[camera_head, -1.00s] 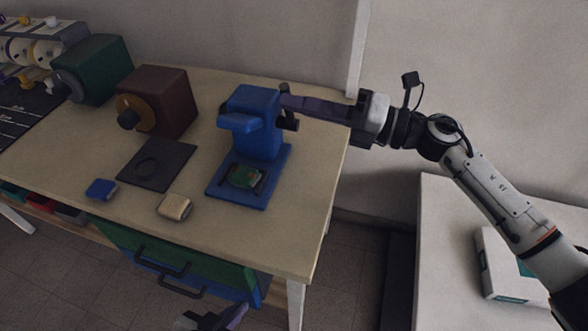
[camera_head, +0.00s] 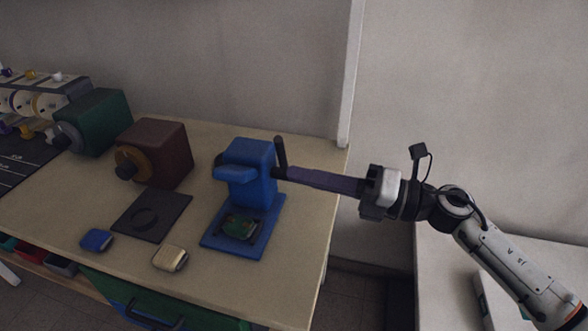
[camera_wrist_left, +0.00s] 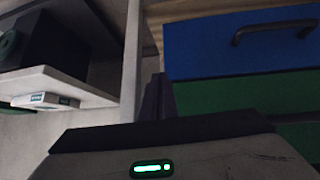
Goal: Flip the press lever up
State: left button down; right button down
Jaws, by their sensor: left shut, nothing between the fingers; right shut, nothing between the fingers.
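The blue press (camera_head: 246,165) stands on the table, with its head over a blue base plate. Its dark press lever (camera_head: 281,152) is on the right side and points up, nearly upright. My left gripper (camera_wrist_left: 158,98) shows only in the left wrist view, shut, below the tabletop near a blue drawer (camera_wrist_left: 240,45).
Left of the press stand a dark red box (camera_head: 160,150) with a knob and a green box (camera_head: 98,120). A dark plate (camera_head: 152,213), a blue block (camera_head: 96,240) and a beige block (camera_head: 170,258) lie in front. A white table (camera_head: 440,262) is at right.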

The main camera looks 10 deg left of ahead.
jog(key=d+b, duration=0.1)
jog(key=d, duration=0.6)
jog(key=shift+s+f, duration=0.3)
jog(key=shift+s, duration=0.15)
jog(key=s+d+f+m+t+h, duration=0.1)
jog(key=d+f+m+t+h, duration=0.35)
jog(key=f+m+t, duration=0.65)
jog(key=d+f+m+t+h, duration=0.25)
jog(key=f+m+h, duration=0.3)
jog(key=m, duration=1.15)
jog(key=s+d+f+m+g+h, duration=0.2)
jog(key=s+d+f+m+g, duration=0.1)
jog(key=s+f, duration=0.7)
jog(key=s+d+f+m+g+h, duration=0.3)
jog(key=s+f+m, duration=0.4)
jog(key=s+f, duration=0.3)
jog(key=shift+s+d+f+m+g+h, duration=0.15)
jog(key=shift+d+f+m+g+h, duration=0.2)
jog(key=shift+d+f+g, duration=0.5)
